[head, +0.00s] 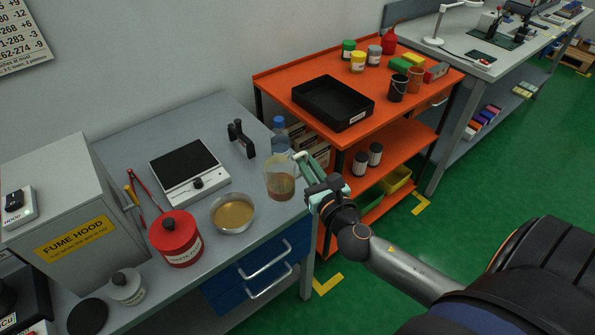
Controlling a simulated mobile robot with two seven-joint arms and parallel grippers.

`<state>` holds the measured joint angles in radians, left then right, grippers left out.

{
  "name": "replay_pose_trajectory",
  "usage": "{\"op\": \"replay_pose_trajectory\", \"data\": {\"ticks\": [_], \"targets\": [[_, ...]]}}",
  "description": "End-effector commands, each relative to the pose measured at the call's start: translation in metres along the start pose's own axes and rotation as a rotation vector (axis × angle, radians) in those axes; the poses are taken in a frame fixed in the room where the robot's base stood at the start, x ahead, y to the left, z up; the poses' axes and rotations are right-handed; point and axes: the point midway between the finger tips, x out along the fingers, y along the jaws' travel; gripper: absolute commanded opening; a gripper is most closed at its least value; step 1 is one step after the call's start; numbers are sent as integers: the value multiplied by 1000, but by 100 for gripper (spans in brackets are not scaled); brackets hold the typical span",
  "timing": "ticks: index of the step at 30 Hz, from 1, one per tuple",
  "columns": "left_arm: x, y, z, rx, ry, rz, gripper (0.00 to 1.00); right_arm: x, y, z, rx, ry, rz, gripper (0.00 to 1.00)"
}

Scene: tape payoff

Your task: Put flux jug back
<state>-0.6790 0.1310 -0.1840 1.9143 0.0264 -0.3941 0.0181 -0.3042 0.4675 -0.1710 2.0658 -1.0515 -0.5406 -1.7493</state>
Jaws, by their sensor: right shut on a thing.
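The flux jug (280,183) is a clear vessel with brown liquid low inside. It is upright at the right end of the grey bench, just right of a metal bowl (233,213) of amber liquid. I cannot tell whether its base touches the bench. My right gripper (301,168) reaches in from the right and is shut on the jug at its right side; the fingers hide the grip itself. My left gripper is not in view.
A hotplate (189,172), a black stand (241,139), a blue-capped bottle (280,126) and a red can (175,239) stand on the bench (122,140). An orange cart (283,78) with a black tray (333,103) stands close behind and right.

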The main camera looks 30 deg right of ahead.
Motion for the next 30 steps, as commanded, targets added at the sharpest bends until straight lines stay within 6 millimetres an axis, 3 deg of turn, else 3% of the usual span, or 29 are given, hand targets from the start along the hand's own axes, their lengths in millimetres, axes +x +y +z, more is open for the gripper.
{"op": "replay_pose_trajectory", "data": {"ticks": [7,12,23,30], "targets": [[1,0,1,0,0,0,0,51,-20,-25,1,-1,-5,0],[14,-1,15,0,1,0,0,72,-27,-60,2,-2,-4,0],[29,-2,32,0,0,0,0,94,-36,-88,3,-1,-4,0],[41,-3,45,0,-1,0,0,92,-34,-113,2,-1,-3,0]]}}
